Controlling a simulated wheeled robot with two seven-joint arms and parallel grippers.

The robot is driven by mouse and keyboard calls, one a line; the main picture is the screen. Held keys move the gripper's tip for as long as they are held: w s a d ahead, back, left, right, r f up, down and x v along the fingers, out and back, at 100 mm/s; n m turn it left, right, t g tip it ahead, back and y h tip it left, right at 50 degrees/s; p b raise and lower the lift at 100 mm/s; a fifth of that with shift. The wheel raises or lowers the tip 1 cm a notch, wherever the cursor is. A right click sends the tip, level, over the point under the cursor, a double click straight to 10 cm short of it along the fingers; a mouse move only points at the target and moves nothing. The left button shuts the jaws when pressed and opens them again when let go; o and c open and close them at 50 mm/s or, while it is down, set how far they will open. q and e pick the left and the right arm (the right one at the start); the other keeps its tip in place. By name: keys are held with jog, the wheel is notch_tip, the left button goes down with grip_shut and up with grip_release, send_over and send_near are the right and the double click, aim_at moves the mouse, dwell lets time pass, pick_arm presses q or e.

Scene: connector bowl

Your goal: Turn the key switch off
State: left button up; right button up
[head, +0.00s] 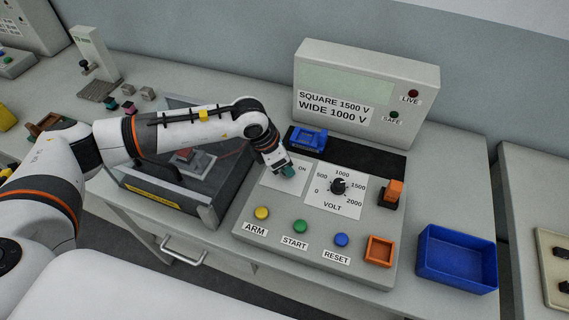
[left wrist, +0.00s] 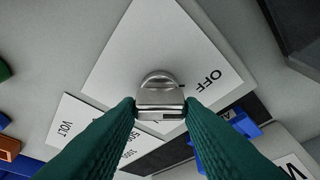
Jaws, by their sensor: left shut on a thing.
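The key switch (left wrist: 160,98) is a silver metal knob on a white label plate (left wrist: 135,50). In the left wrist view it sits between the teal fingertips of my left gripper (left wrist: 160,108), which is shut on it. The plate's OFF mark shows to the right of the switch. In the head view my left gripper (head: 286,171) reaches down onto the plate (head: 285,186) on the grey console (head: 315,247) and hides the switch. The ON mark shows just right of the gripper. My right gripper is not in view.
The VOLT dial (head: 338,186) is close to the right of the gripper. A blue connector (head: 307,138) lies on the black strip behind. Yellow, green and blue buttons line the front. A display box (head: 367,85) stands behind; a blue bin (head: 457,262) is at right.

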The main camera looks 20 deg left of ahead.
pick_arm(q)
jog(key=shift+r+n, duration=0.1)
jog(key=shift+n, duration=0.4)
jog(key=o, duration=1)
jog(key=shift+b+v, duration=1.8)
jog(key=shift+v, duration=4.15)
jog(key=shift+s+d, duration=0.15)
jog(key=shift+s, duration=0.1)
